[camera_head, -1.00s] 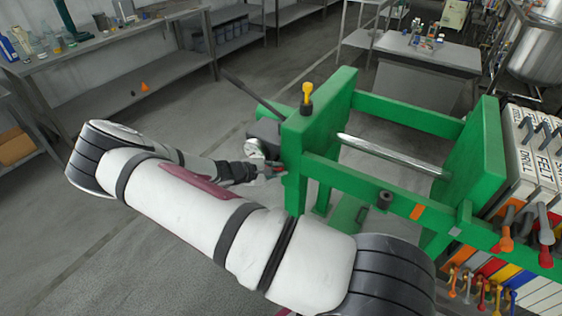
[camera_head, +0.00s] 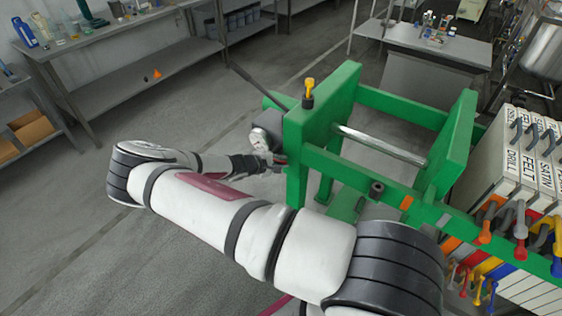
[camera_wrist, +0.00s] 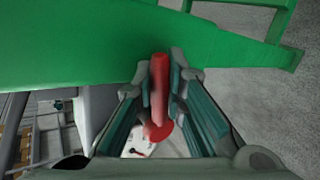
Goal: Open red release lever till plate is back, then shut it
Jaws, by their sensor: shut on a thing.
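The red release lever (camera_wrist: 158,95) sits between the fingers of my gripper (camera_wrist: 160,85) in the wrist view, and the fingers are closed on it. In the head view my gripper (camera_head: 278,160) is at the near left side of the green press frame (camera_head: 322,120), where the lever is mostly hidden. A round gauge (camera_head: 260,140) sits just above my gripper, beside the frame. A bright metal rod (camera_head: 380,145) runs between the two green end plates; the right plate (camera_head: 452,140) stands apart from the left one. A long dark pump handle (camera_head: 258,86) slants up to the left.
A yellow-topped knob (camera_head: 309,92) stands on the left end plate. White labelled plates (camera_head: 525,165) and coloured hooks (camera_head: 520,235) crowd the right. Shelving (camera_head: 130,55) lines the back left. The floor (camera_head: 80,190) at left is open.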

